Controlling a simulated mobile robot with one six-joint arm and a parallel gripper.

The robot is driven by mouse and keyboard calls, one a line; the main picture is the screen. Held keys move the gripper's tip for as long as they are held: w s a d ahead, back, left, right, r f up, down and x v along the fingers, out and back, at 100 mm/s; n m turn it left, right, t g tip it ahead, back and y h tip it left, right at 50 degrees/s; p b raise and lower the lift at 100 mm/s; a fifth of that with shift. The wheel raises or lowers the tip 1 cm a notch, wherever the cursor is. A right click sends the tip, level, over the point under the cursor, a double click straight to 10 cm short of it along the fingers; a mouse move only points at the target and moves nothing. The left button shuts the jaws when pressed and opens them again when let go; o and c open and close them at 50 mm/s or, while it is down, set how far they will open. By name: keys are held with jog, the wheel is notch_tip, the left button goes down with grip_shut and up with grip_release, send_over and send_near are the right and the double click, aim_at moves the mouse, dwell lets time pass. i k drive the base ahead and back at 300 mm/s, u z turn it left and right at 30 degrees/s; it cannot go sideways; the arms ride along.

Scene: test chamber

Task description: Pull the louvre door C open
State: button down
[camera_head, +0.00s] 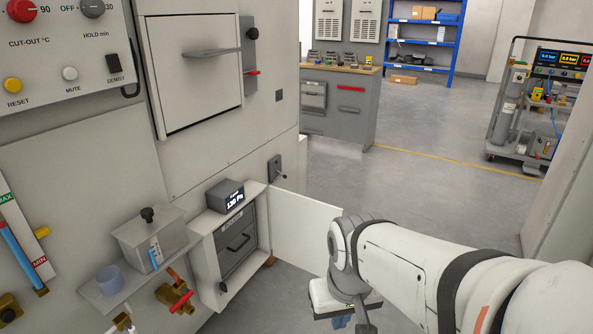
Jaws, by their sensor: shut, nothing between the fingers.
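No letter C is readable on any door, so I cannot tell for certain which one is louvre door C. Two pale panels with small slatted areas, a left one (329,25) and a right one (366,22), stand at the back above a workbench. Nearer, a white door panel (298,228) stands swung out from a small cabinet (205,250) with a dark handled front inside. My gripper (352,318) is at the lower middle, in front of this panel and far from the slatted panels. It is shut and empty; its fingertips are small and partly hidden.
A large grey machine with a handled hatch (195,80) fills the left. A small shelf (100,290) and a valve (175,297) jut out low. The workbench (345,110) and blue rack (452,45) stand behind; a trolley (515,115) is right. The middle floor is clear.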

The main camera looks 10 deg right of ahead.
aim_at(300, 224)
jog(key=z, duration=1.3)
jog(key=i, duration=1.1)
jog(key=u, duration=1.1)
jog(key=i, duration=1)
jog(key=u, duration=0.05)
